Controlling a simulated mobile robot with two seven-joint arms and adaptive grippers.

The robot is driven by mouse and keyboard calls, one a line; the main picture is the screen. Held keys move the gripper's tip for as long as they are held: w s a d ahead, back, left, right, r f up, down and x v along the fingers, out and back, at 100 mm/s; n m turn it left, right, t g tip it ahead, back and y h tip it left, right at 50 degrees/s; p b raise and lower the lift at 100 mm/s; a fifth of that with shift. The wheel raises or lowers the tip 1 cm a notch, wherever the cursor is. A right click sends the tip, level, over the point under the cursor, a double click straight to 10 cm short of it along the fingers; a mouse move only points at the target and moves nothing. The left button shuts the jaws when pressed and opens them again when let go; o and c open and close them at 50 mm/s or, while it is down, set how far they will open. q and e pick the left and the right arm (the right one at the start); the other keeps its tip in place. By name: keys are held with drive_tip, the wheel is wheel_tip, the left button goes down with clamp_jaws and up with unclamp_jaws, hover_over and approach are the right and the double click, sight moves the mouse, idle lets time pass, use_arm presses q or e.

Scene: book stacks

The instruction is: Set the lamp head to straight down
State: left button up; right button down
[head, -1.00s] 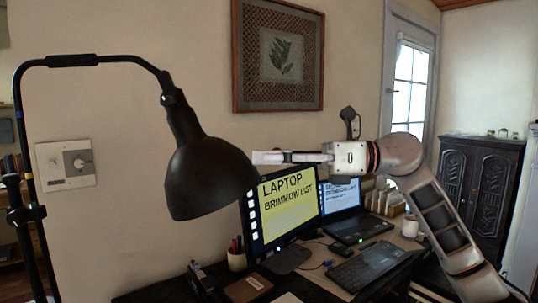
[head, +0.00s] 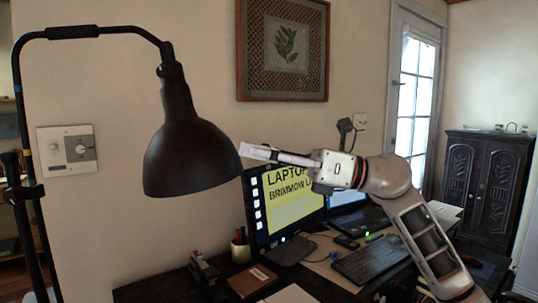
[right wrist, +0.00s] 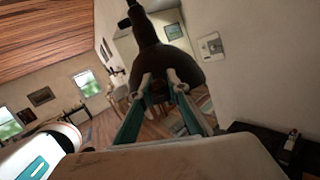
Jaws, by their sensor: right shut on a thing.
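The black lamp head (head: 188,155) hangs from the curved lamp arm (head: 100,30) at the left of the head view. Its opening faces nearly straight down, with its lower end slightly to the right of its joint (head: 167,70). My right gripper (head: 246,152) reaches in from the right, its fingertips at the right edge of the shade. In the right wrist view the dark lamp head (right wrist: 155,50) fills the space beyond the fingers, and my right gripper (right wrist: 158,82) is shut on its edge. My left gripper is in neither view.
A desk (head: 160,290) below holds a monitor (head: 285,205), a laptop (head: 358,220), a keyboard (head: 372,262) and a pen cup (head: 240,248). A wall with a switch panel (head: 68,150) and a framed picture (head: 283,50) stands behind the lamp.

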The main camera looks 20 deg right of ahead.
sight(239, 163)
drive_tip(key=shift+w+a+f, duration=0.15)
drive_tip(key=shift+a+f, duration=0.35)
drive_tip(key=shift+a, duration=0.15)
drive_tip(key=shift+w+a+f, duration=0.15)
drive_tip(key=shift+a+f, duration=0.35)
drive_tip(key=shift+a, duration=0.1)
drive_tip(key=shift+a+f, duration=0.1)
drive_tip(key=shift+a, duration=0.15)
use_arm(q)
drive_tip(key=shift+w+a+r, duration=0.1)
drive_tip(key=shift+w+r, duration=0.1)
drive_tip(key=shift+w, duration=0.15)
use_arm(e)
drive_tip(key=c, duration=2.3)
unclamp_jaws()
drive_tip(key=o, duration=0.4)
drive_tip(key=shift+w+a, duration=0.1)
drive_tip(key=shift+a, duration=0.15)
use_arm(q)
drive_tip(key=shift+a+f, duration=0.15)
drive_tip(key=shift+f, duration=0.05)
use_arm(e)
drive_tip(key=shift+d+f, duration=0.1)
drive_tip(key=shift+d, duration=0.1)
